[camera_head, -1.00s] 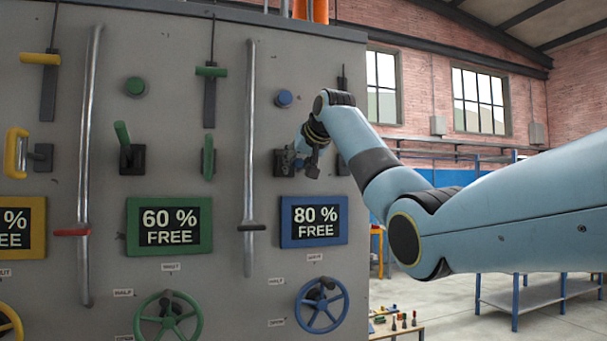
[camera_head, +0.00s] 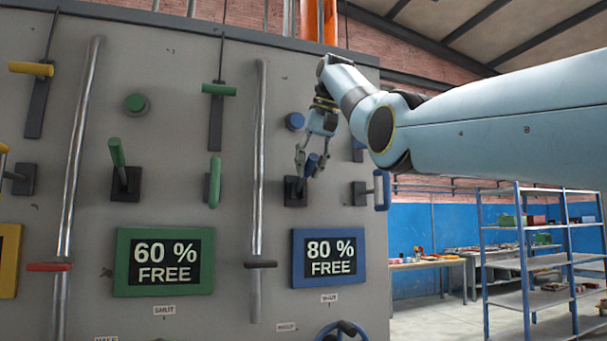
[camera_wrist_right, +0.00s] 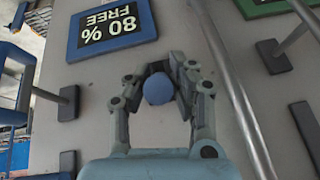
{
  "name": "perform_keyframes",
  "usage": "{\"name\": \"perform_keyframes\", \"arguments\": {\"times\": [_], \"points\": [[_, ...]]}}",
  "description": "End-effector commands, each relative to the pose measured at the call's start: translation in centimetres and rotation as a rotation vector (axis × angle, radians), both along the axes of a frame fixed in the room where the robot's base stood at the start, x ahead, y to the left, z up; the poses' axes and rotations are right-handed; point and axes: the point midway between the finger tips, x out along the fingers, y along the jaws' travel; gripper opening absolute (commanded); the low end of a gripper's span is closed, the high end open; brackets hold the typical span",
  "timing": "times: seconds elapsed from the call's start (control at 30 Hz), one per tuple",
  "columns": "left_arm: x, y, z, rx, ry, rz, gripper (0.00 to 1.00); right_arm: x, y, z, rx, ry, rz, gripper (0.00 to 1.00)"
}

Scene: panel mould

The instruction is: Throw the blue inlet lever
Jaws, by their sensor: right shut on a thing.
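The blue inlet lever (camera_head: 311,165) stands out from a dark mount (camera_head: 294,191) on the grey panel, above the blue-framed sign reading 80 % FREE (camera_head: 328,229). My right gripper (camera_head: 309,171) comes down from above and is shut on the lever's handle. In the right wrist view the lever's round blue end (camera_wrist_right: 158,89) sits between the fingers of the gripper (camera_wrist_right: 157,78). My left gripper is in neither current view.
A blue button (camera_head: 295,121) is above the lever. A blue pull handle (camera_head: 382,190) is to its right. A vertical metal rod (camera_head: 259,130) and a green lever (camera_head: 118,152) are to its left. Shelving (camera_head: 530,250) stands beyond the panel at right.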

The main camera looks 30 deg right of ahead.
Motion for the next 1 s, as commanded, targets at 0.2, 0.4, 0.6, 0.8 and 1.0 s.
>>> {"name": "perform_keyframes", "arguments": {"times": [0.2,0.4,0.6,0.8,1.0], "points": [[-0.7,0.0,-0.1,0.000,0.011,0.001,0.40,-0.2,-0.2,0.5,-0.002,-0.006,-0.004,0.00],[-0.9,0.0,-0.1,-0.001,0.013,0.001,0.40,-0.1,-0.2,0.6,-0.001,-0.008,-0.004,0.00],[-0.8,0.0,-0.1,-0.001,0.012,0.001,0.40,-0.1,-0.1,0.4,-0.001,-0.006,-0.003,0.46],[-0.5,-0.1,-0.1,-0.001,0.007,0.000,0.40,-0.2,-0.1,0.3,0.000,-0.001,-0.001,0.46],[-0.4,0.0,0.0,0.000,0.004,0.000,0.40,-0.8,0.0,1.5,0.000,-0.004,-0.001,0.46]]}}
